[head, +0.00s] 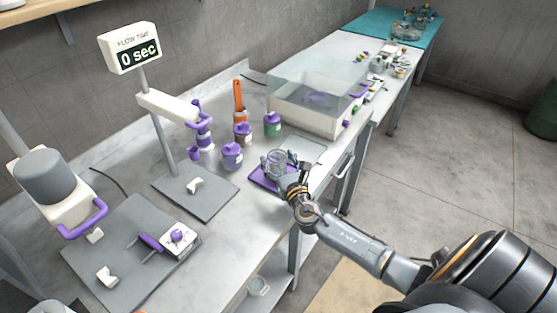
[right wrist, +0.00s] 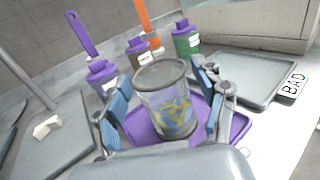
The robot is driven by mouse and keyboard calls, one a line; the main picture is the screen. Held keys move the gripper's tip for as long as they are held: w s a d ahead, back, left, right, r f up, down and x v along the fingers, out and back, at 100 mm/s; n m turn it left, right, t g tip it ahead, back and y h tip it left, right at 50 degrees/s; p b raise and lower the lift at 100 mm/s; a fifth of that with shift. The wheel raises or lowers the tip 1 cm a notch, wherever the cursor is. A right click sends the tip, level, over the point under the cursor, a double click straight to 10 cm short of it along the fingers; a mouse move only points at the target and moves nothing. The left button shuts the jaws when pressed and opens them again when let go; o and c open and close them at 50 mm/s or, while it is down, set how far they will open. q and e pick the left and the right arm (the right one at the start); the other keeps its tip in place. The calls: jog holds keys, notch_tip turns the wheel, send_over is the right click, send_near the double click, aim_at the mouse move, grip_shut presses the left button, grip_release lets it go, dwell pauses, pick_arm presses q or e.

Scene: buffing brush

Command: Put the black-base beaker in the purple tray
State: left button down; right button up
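A clear beaker (right wrist: 165,100) with a grey rim and yellow and blue pieces showing through it stands upright over the purple tray (right wrist: 222,135); its base looks to rest on the tray, and its base colour is hard to tell. In the head view the beaker (head: 277,160) and the tray (head: 262,180) are near the table's right edge. My right gripper (right wrist: 163,98) is around the beaker, one blue-padded finger on each side, with gaps showing between pads and glass. In the head view the right gripper (head: 288,172) partly hides the beaker. My left gripper is out of view.
A grey tray marked BAD (right wrist: 245,80) lies beside the purple tray. Purple-lidded jars (head: 232,155) and a green jar (head: 272,125) stand behind. A glass-sided tank (head: 310,100) is farther back. A grey mat (head: 205,205) and a display stand (head: 160,125) are left.

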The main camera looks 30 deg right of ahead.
jog(key=shift+r, duration=0.25)
jog(key=v, duration=0.5)
jog(key=b+v, duration=0.1)
jog(key=v, duration=0.4)
jog(key=shift+s+a+f, duration=0.15)
jog(key=shift+s+f, duration=0.1)
jog(key=shift+s, duration=0.1)
jog(key=shift+s+a+r, duration=0.1)
jog(key=shift+s+a, duration=0.05)
jog(key=shift+s, duration=0.45)
